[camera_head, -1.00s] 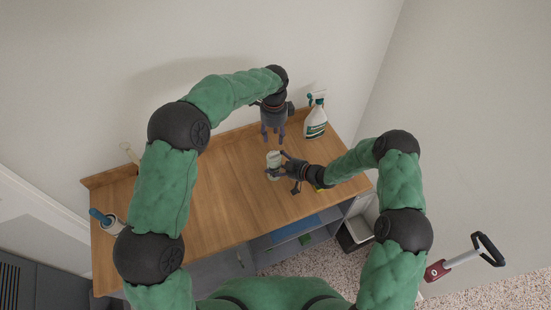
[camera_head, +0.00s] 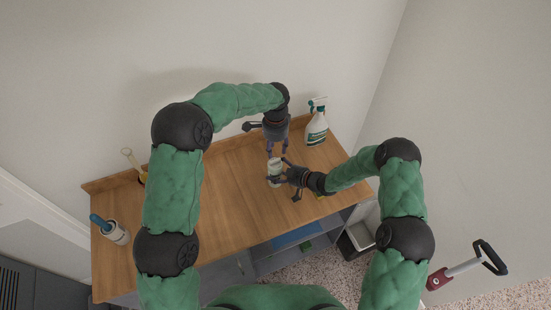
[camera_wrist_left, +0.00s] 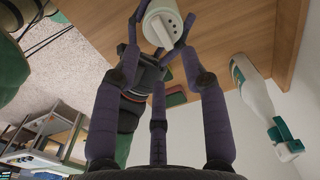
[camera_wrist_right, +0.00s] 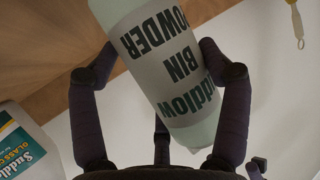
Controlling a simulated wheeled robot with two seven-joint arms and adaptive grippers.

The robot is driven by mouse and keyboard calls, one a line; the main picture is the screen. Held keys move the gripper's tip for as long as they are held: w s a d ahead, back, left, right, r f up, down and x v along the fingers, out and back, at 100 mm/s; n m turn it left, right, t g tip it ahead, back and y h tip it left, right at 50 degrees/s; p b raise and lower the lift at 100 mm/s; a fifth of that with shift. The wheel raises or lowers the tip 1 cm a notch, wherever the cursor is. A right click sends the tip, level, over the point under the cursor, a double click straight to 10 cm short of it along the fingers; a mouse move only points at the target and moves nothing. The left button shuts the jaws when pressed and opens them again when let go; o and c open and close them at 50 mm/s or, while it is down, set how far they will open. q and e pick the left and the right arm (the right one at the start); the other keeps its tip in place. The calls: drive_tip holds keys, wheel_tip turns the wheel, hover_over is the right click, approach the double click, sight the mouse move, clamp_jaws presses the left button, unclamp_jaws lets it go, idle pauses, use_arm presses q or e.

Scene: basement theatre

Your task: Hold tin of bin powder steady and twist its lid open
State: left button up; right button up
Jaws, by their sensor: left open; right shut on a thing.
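The tin of bin powder (camera_head: 275,170) is a pale cylinder near the right half of the wooden worktop. My right gripper (camera_head: 278,174) is shut around its body from the right. The right wrist view shows the printed tin (camera_wrist_right: 168,70) between its fingers. My left gripper (camera_head: 277,151) is open, pointing down just above the tin's top. In the left wrist view, the tin's white lid (camera_wrist_left: 159,24), with several dark holes, lies between the open left fingertips. I cannot tell whether they touch it.
A spray bottle (camera_head: 316,128) stands close to the right of my left gripper. The worktop's (camera_head: 225,190) middle is clear.

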sight(275, 161)
use_arm(q)
wheel_tip(275, 161, down, 7)
drive_tip(key=shift+r, duration=0.1)
idle(0.3)
clamp_jaws()
